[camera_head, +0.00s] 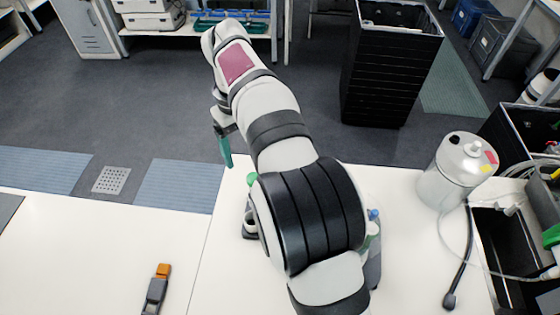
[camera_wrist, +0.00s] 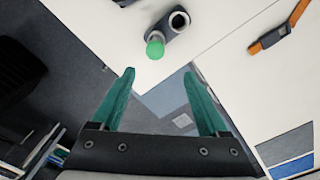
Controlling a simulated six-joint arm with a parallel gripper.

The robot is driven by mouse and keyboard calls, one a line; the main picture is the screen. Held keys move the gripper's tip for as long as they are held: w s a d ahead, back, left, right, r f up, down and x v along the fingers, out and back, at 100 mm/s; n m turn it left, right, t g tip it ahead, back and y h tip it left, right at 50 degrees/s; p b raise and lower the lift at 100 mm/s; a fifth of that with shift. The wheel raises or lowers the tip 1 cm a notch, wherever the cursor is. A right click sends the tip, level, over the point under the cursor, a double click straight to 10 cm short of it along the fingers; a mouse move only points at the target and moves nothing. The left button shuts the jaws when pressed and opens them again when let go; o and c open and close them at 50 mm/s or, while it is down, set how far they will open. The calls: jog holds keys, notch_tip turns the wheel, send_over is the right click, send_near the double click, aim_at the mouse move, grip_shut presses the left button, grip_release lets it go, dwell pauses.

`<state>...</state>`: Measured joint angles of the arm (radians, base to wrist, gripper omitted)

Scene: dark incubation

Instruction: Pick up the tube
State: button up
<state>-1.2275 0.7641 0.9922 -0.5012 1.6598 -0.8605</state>
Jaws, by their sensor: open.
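A tube with a green cap (camera_wrist: 155,48) stands in or beside a small dark holder (camera_wrist: 168,28) on the white table; I cannot tell which, as its body is mostly hidden. In the head view only the green cap (camera_head: 252,179) shows, at the left edge of my arm, with part of the dark holder (camera_head: 249,222) below it. My gripper (camera_wrist: 159,74) is open and empty. Its teal fingers point towards the cap, which lies beyond the fingertips, roughly between them. In the head view the gripper (camera_head: 224,152) hangs past the table's far edge.
An orange and grey tool (camera_head: 157,288) lies on the left of the white table (camera_head: 90,240). A blue-topped bottle (camera_head: 374,235) is partly behind my arm. A white canister (camera_head: 456,172) and a dark hose (camera_head: 460,260) are at the right. A black crate stack (camera_head: 388,75) stands on the floor.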

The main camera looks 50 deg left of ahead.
jog(key=f, duration=0.8)
jog(key=w+f, duration=0.1)
jog(key=f, duration=0.4)
jog(key=shift+d, duration=0.2)
grip_shut()
